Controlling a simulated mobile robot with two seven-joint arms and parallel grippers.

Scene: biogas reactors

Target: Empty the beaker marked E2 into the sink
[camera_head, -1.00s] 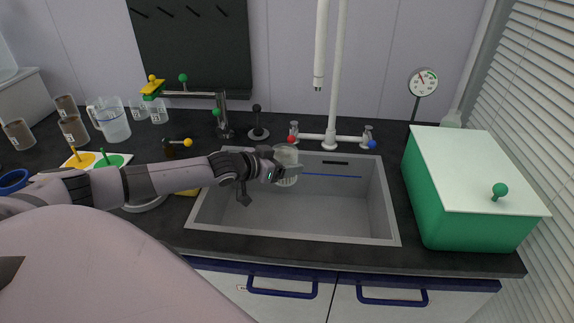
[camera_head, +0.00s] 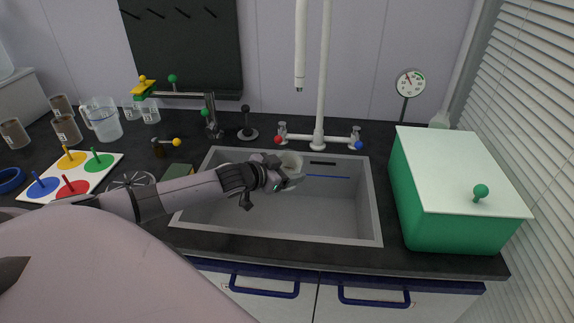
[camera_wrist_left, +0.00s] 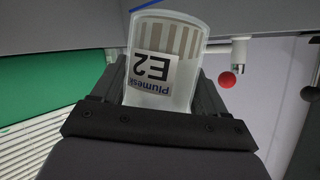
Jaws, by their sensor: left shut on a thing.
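My left gripper (camera_head: 284,181) reaches over the left part of the grey sink (camera_head: 372,215). It is shut on a clear beaker (camera_head: 291,160), whose far side shows just beyond the fingers. In the left wrist view the beaker (camera_wrist_left: 165,62) sits between the two fingers (camera_wrist_left: 165,95), and its label reads E2, upside down in the picture. The beaker looks tilted over the basin in the head view. I cannot tell whether any liquid is left in it. My right gripper is not in view.
The tap (camera_head: 319,120) stands behind the sink, with a red knob (camera_head: 278,140) near the beaker and a blue knob (camera_head: 359,145). A green box with a white lid (camera_head: 445,180) stands right of the sink. Beakers, a jug (camera_head: 103,122) and a peg board (camera_head: 108,168) crowd the left counter.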

